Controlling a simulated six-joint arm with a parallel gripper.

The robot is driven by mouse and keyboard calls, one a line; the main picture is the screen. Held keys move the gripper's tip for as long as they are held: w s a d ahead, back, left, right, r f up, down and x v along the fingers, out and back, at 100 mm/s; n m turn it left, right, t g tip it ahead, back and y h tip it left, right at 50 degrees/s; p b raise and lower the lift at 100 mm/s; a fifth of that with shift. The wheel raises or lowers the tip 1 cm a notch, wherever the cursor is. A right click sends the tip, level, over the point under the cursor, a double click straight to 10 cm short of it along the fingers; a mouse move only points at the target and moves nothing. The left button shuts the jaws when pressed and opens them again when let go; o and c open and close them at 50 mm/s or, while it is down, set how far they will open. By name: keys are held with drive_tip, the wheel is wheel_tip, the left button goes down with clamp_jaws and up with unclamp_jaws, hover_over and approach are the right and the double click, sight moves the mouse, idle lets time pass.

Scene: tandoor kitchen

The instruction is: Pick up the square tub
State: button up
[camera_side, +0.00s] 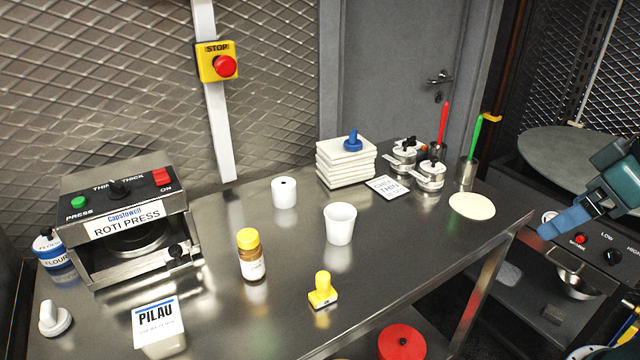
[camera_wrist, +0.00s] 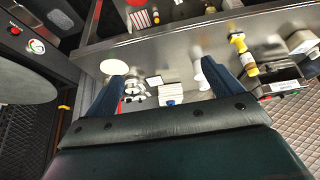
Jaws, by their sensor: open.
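The square tub (camera_side: 165,346) stands at the front left of the steel table, in front of the roti press. It is pale, with a white card on top reading PILAU. In the wrist view a pale boxy thing at the right edge (camera_wrist: 302,42) looks like the same tub. My gripper (camera_side: 562,222) is at the far right of the side view, past the table's right end and well away from the tub. In the wrist view its two blue fingers (camera_wrist: 165,85) are spread wide with nothing between them.
On the steel table (camera_side: 400,255) between gripper and tub stand a yellow-capped jar (camera_side: 251,258), a yellow stamp (camera_side: 323,290), a white cup (camera_side: 340,223) and a white roll (camera_side: 284,192). The roti press (camera_side: 125,230) stands behind the tub. A white knob-shaped thing (camera_side: 54,318) is to its left.

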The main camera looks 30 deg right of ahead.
drive_tip(key=w+a+r+n+g+y, duration=0.15)
drive_tip(key=w+a+r+n, duration=0.25)
drive_tip(key=w+a, duration=0.55)
drive_tip(key=w+a+r+n+y, duration=0.2)
drive_tip(key=w+a+r+n, duration=0.2)
drive_tip(key=w+a, duration=0.6)
drive_tip(key=n+g+y, duration=0.1)
drive_tip(key=n+g, duration=0.3)
drive_tip(key=n, duration=0.5)
hover_over(156, 320)
drive_tip(key=d, duration=0.5)
wheel_tip(156, 320, down, 14)
drive_tip(key=shift+s+d, duration=0.1)
drive_tip(key=shift+s, duration=0.25)
drive_tip(key=shift+f, duration=0.1)
drive_tip(key=shift+x, duration=4.2)
drive_tip(key=shift+w, duration=0.15)
